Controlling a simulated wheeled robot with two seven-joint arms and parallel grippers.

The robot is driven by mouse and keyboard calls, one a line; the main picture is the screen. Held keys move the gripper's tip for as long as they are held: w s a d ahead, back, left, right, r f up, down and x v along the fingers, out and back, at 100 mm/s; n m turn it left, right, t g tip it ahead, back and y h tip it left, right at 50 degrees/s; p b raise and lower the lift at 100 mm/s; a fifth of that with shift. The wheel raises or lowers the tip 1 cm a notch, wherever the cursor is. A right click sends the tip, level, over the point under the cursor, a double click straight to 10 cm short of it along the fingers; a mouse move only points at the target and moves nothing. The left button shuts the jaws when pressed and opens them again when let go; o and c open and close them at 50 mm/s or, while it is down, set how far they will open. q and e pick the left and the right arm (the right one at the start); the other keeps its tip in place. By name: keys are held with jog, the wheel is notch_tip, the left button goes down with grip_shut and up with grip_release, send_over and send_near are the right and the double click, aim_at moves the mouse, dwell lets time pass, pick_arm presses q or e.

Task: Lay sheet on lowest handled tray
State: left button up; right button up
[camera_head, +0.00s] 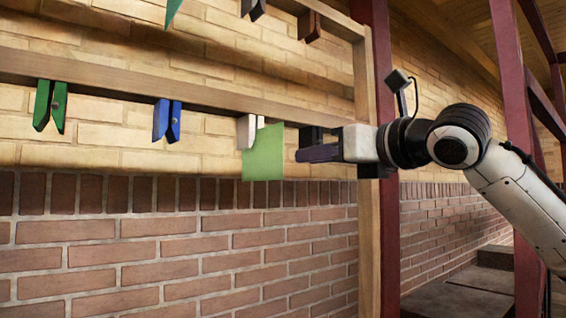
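A small light green sheet (263,156) hangs upright below a pale grey-white clip (246,131) on the lower wooden rail. My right gripper (300,154) points left, its dark fingertips just right of the sheet's right edge, with a narrow gap in the picture. I cannot tell whether its fingers are apart. A dark shape just above it may be another clip or a finger. My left gripper is not in view. No handled tray shows.
Green (50,105) and blue (167,120) clips hang on the lower rail (120,77). An upper rail holds dark and brown clips (308,26) and a green piece (172,10). A wooden post (367,230) and dark red posts (517,150) stand right. Brick wall lies behind.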

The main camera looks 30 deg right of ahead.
aim_at(283, 161)
jog(key=w, duration=0.5)
jog(key=shift+w+a+b, duration=0.1)
jog(key=shift+a+b, duration=0.15)
jog(key=shift+b, duration=0.05)
jog(key=shift+w+a+r+p, duration=0.1)
jog(key=shift+w+r+p, duration=0.1)
jog(key=shift+w+p, duration=0.9)
jog(key=shift+w+f+p, duration=0.15)
jog(key=shift+w+p, duration=0.35)
jog(key=shift+w, duration=0.1)
jog(key=shift+c, duration=0.5)
grip_shut()
jog(key=shift+f, duration=0.15)
